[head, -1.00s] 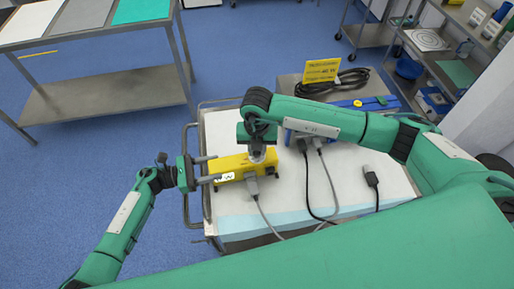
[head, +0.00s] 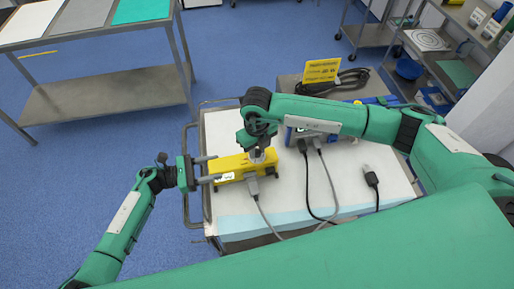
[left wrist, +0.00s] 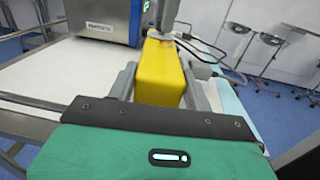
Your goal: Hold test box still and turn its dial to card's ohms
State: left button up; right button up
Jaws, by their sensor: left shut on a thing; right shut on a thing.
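The yellow test box (head: 229,165) lies on the white-topped cart (head: 228,212) with a small label on its near side. My left gripper (head: 212,171) is shut on the box's left end. In the left wrist view its two fingers flank the yellow box (left wrist: 162,75). My right gripper (head: 257,155) reaches down from above and is shut at the top of the box's right part, where the dial is hidden by it. The yellow card (head: 321,70) stands upright behind, its print too small to read.
A blue-grey device (head: 300,133) stands right of the box, mostly behind my right arm. Grey and black cables run over the cart, and a dark plug (head: 371,178) lies at the right. A black coiled cable (head: 345,80) lies behind. The cart's near-left top is clear.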

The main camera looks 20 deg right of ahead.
aim_at(257, 152)
dwell(0.4)
jog(key=o, duration=1)
notch_tip(257, 152, up, 12)
pick_arm(q)
jog(key=o, duration=1.3)
jog(key=shift+a, duration=0.1)
